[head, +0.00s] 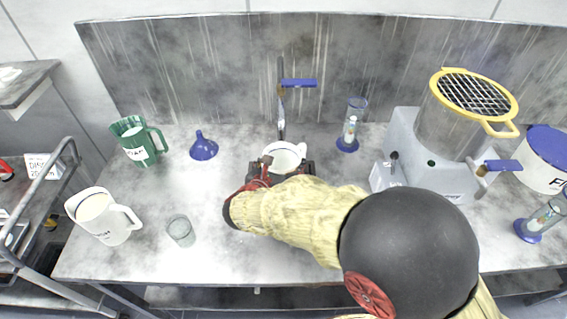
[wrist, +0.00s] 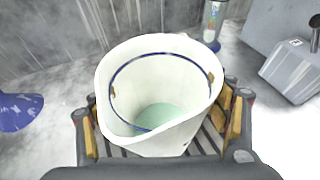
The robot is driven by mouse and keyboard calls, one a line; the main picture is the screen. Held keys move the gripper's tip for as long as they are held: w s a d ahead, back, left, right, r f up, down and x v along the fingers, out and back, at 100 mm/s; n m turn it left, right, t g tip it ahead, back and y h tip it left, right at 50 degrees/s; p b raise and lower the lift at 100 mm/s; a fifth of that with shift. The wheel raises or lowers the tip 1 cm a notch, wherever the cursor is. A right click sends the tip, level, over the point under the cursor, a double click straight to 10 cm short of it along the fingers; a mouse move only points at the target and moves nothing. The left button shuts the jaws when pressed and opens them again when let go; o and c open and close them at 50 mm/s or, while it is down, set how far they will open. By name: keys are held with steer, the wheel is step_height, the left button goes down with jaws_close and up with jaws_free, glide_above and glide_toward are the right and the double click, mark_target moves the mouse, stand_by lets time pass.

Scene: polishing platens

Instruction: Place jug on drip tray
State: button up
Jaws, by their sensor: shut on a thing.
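A white jug (head: 284,157) is held below the tap, in the middle of the bench near the back wall. In the wrist view the jug (wrist: 160,90) fills the middle, mouth up, with a blue line inside and pale green at its bottom. My gripper (wrist: 165,125) is shut on it, with tan-padded fingers at both sides; in the head view my gripper (head: 283,172) is partly hidden by my arm. Dark slats, seemingly the drip tray (wrist: 208,140), show beneath the jug. I cannot tell whether the jug touches them.
The tap (head: 281,110) with a blue lever stands behind the jug. A blue funnel (head: 203,147), green jug (head: 138,142), another white jug (head: 104,217) and a glass beaker (head: 181,231) are at left. A cylinder (head: 350,125) and grey machine (head: 430,150) are at right.

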steer(key=shift+f, duration=0.1)
steer(key=o, duration=1.5)
